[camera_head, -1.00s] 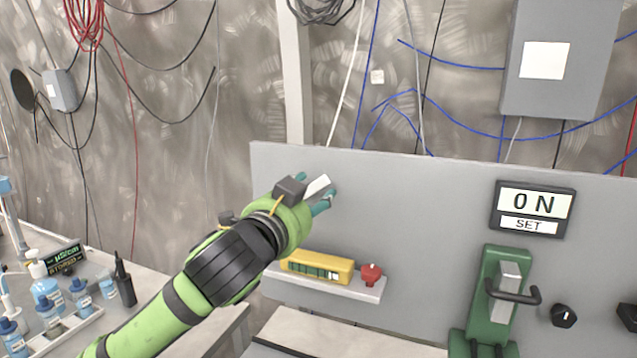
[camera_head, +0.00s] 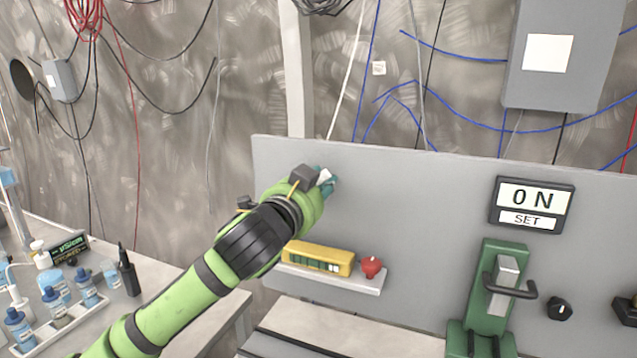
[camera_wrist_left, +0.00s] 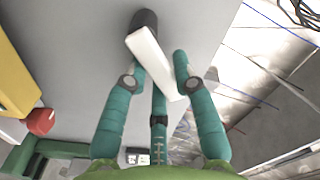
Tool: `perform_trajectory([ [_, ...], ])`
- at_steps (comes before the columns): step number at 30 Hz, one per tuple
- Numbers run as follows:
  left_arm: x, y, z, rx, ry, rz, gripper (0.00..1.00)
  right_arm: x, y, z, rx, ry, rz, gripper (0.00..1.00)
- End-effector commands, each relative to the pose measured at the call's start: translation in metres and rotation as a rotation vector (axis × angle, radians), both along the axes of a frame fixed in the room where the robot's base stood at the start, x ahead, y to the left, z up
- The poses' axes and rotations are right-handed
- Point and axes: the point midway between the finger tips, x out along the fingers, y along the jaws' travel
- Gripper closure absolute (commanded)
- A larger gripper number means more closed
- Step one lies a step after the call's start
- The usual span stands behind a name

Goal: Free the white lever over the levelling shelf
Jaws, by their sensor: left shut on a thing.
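The white lever (camera_wrist_left: 160,65) is a pale bar on a dark round mount on the grey panel, and it lies slanted between my left gripper's teal fingers in the left wrist view. Only a small part of the lever (camera_head: 324,176) shows in the head view, above the levelling shelf (camera_head: 345,283). My left gripper (camera_head: 327,180) is shut on the lever; its fingers (camera_wrist_left: 160,75) lie on both sides of it. The gripper hides most of the lever in the head view. My right gripper is not in view.
On the shelf are a yellow spirit level (camera_head: 318,258) and a red knob-like piece (camera_head: 371,267). Bottles (camera_head: 85,287) stand on the left bench.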

Motion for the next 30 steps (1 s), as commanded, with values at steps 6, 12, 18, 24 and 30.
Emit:
perform_trajectory([
  [6,0.0,-0.001,-0.001,0.055,-0.022,-0.001,1.0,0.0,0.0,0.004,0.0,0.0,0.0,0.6],
  [12,-0.001,-0.003,-0.004,0.173,-0.072,-0.001,1.0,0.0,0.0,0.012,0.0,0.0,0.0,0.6],
  [18,-0.001,-0.004,-0.01,0.321,-0.133,0.0,1.0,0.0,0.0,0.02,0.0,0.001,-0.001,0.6],
  [24,-0.002,-0.004,-0.016,0.455,-0.189,0.0,1.0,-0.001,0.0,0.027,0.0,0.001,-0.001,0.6],
  [30,-0.002,-0.004,-0.02,0.553,-0.231,0.001,1.0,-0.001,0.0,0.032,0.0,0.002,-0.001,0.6],
])
